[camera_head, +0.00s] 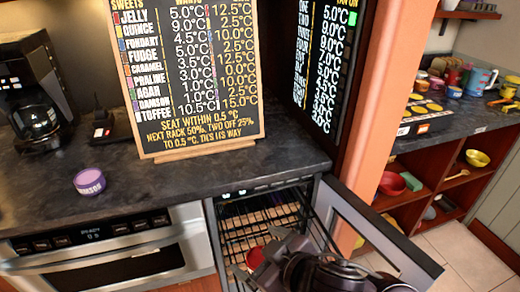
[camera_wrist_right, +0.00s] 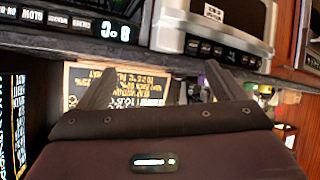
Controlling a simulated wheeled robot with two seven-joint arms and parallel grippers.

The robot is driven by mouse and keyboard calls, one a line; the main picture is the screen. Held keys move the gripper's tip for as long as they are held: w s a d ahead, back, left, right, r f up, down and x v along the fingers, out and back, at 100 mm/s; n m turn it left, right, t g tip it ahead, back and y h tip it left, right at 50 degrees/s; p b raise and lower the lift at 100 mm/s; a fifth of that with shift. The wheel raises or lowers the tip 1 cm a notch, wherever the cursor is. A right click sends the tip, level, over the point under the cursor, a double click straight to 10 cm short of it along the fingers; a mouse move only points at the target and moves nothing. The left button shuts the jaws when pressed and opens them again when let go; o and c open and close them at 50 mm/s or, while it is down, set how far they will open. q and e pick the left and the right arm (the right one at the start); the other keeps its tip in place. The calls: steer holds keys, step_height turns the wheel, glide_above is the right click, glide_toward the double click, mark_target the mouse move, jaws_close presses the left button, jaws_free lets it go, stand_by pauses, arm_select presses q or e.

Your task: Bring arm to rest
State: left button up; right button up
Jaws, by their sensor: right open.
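My right arm reaches up from the bottom of the head view, and its dark gripper (camera_head: 258,252) is in front of the open cooler (camera_head: 232,215) under the counter. In the right wrist view the two grey fingers of this gripper (camera_wrist_right: 158,78) are spread apart with nothing between them. A red round object (camera_head: 256,258) shows beside the fingers in the head view, partly hidden by the gripper. I cannot tell whether they touch. My left gripper is not in view.
The cooler's glass door (camera_head: 375,235) stands open to the right of my right arm. A stainless drawer appliance (camera_head: 110,262) is left of it. On the dark counter (camera_head: 45,185) are a purple-lidded jar (camera_head: 89,181), a coffee maker (camera_head: 35,95) and a chalkboard (camera_head: 190,70).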

steer(key=s+d+f+m+g+h, duration=0.35)
steer(key=s+d+f, duration=0.2)
steer(key=d, duration=0.45)
steer(key=s+d+f+m+g+h, duration=0.2)
steer(key=s+d+f+m+h, duration=0.25)
steer(key=d+f, duration=0.35)
step_height(320, 180, down, 28)
steer(key=s+d+g, duration=0.1)
steer(key=g, duration=0.1)
steer(key=s+d+f, duration=0.2)
steer(key=s+f, duration=0.7)
steer(key=s, duration=0.1)
steer(key=s+d+f, duration=0.2)
steer(key=s+f, duration=0.8)
steer(key=shift+f+g+y, duration=0.15)
steer(key=shift+g+y, duration=0.15)
steer(key=shift+g, duration=0.05)
